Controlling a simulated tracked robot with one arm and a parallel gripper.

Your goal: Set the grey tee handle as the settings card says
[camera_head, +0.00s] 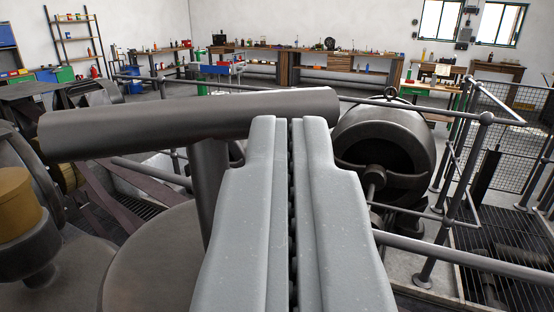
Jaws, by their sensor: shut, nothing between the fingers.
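The grey tee handle (160,122) stands close in front of me in the left half of the view. Its round crossbar runs sideways, from the left to just right of the middle, and its stem goes down towards a round grey-brown top. My gripper (288,122) is shut and empty, with its two pale grey fingers side by side. The fingertips overlap the right part of the crossbar in the picture; I cannot tell whether they touch it. The fingers hide part of the bar's lower edge. I cannot make out a settings card.
A dark round dynamo housing (388,140) stands beyond on the right. Pipe railings (462,190) and a mesh fence (515,120) stand at the right. A mustard-coloured cylinder (17,205) is close at the left. Workbenches (340,68) and shelves line the far wall.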

